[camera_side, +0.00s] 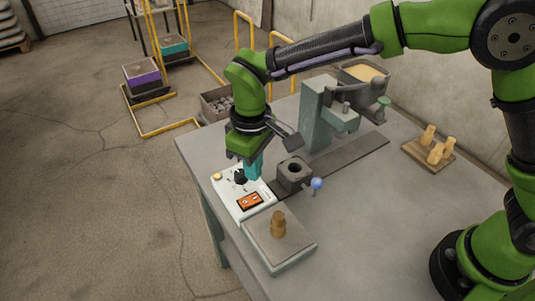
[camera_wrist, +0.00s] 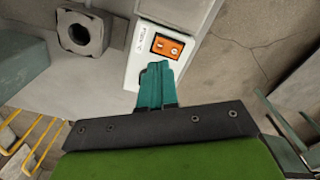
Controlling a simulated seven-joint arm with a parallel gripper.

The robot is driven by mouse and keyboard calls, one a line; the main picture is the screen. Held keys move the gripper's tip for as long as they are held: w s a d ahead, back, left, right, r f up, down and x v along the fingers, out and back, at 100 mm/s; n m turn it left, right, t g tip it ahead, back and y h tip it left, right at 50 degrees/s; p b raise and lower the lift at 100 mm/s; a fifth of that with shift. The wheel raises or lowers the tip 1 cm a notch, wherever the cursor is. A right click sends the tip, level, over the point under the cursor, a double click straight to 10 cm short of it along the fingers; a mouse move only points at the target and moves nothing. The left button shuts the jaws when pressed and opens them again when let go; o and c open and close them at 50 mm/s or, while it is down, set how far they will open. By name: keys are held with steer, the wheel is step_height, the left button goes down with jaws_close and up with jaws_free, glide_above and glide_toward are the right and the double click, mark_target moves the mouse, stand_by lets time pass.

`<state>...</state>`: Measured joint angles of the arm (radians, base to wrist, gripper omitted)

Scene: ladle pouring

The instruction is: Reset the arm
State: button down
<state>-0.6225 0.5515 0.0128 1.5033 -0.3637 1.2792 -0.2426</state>
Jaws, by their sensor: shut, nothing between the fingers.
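My gripper (camera_side: 254,172) has teal fingers, pressed together and empty. They point down over the back right edge of a white control box (camera_side: 231,206), close to its black knob (camera_side: 240,177). I cannot tell whether they touch the box. The box has a yellow button (camera_side: 217,176) and an orange panel (camera_side: 249,201). In the wrist view, the shut fingers (camera_wrist: 157,70) cover part of the white box (camera_wrist: 138,55), and the orange panel (camera_wrist: 166,46) shows beyond them. A grey block with a round hole (camera_side: 294,176) stands right of the gripper; it also shows in the wrist view (camera_wrist: 83,32).
A brass-coloured piece (camera_side: 278,224) stands on a grey plate (camera_side: 299,247) at the front. A green-grey press (camera_side: 317,115) stands behind the block. A wooden board (camera_side: 416,156) with several golden pieces lies at right. A bin of yellow grains (camera_side: 363,74) is behind. The table's right middle is clear.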

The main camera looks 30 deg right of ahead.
steer(key=shift+r, duration=0.1)
steer(key=shift+f, duration=0.25)
steer(key=shift+s+d+f+m, duration=0.2)
steer(key=shift+s+d+m, duration=0.15)
steer(key=shift+s, duration=0.3)
steer(key=s+d+r+m+t+y, duration=0.1)
steer(key=s+d+r+m+t, duration=0.2)
steer(key=d, duration=0.9)
steer(key=s+d+r+m+t+y, duration=0.1)
steer(key=s+d+r+m+t, duration=0.3)
steer(key=s+d+r, duration=0.6)
steer(key=shift+s+d+r+m, duration=0.15)
steer(key=shift+d+r+m, duration=0.15)
steer(key=shift+d+m, duration=0.8)
